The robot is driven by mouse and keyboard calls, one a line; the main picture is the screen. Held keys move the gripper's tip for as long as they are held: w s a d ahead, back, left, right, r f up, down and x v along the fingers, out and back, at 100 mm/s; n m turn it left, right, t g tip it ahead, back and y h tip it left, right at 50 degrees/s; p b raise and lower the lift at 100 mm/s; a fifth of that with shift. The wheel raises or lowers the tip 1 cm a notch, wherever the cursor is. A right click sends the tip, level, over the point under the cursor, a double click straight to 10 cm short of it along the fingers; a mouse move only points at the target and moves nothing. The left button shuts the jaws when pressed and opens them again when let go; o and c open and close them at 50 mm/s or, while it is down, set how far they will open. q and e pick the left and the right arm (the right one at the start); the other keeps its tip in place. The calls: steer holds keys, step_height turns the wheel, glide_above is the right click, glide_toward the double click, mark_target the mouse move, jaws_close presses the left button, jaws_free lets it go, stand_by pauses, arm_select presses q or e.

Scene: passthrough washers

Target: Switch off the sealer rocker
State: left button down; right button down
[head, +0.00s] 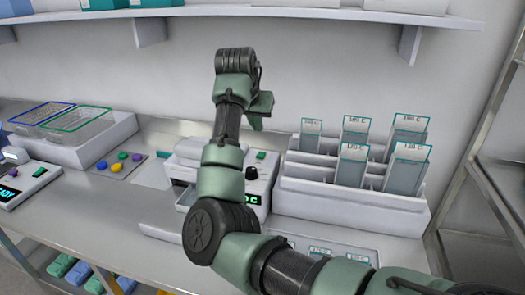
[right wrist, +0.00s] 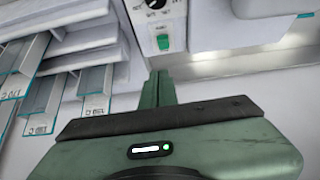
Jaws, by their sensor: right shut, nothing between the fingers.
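The sealer (head: 185,165) is a white machine on the counter, with a black knob (head: 251,173) and a lit green display (head: 251,199) on its panel. A small green rocker (head: 261,155) sits behind the knob; it also shows in the right wrist view (right wrist: 163,43), beside the knob (right wrist: 155,4). I cannot tell which way it is tipped. My right gripper (head: 257,122) is above the back of the sealer, shut and empty. In the right wrist view its closed fingertips (right wrist: 159,74) point toward the rocker, apart from it. My right arm covers part of the sealer. My left gripper is not in view.
A white rack (head: 350,205) with clear pouches labelled by temperature stands right of the sealer. Left are trays (head: 75,118) in a white holder, a plate (head: 118,165) with coloured buttons and a device (head: 25,180) reading READY. A shelf (head: 290,12) hangs above.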

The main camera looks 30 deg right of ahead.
steer(key=shift+a+r, duration=0.1)
steer(key=shift+r, duration=0.35)
steer(key=p, duration=0.3)
glide_above(263, 155)
steer(key=s+a, duration=0.2)
steer(key=f, duration=0.7)
steer(key=shift+w+d+f, duration=0.2)
steer(key=shift+w+f, duration=0.05)
step_height(263, 155, down, 4)
steer(key=shift+a+r+p, duration=0.1)
steer(key=shift+r+p, duration=0.05)
steer(key=shift+p, duration=0.2)
steer(key=shift+s+a+f, duration=0.1)
steer(key=shift+f, duration=0.4)
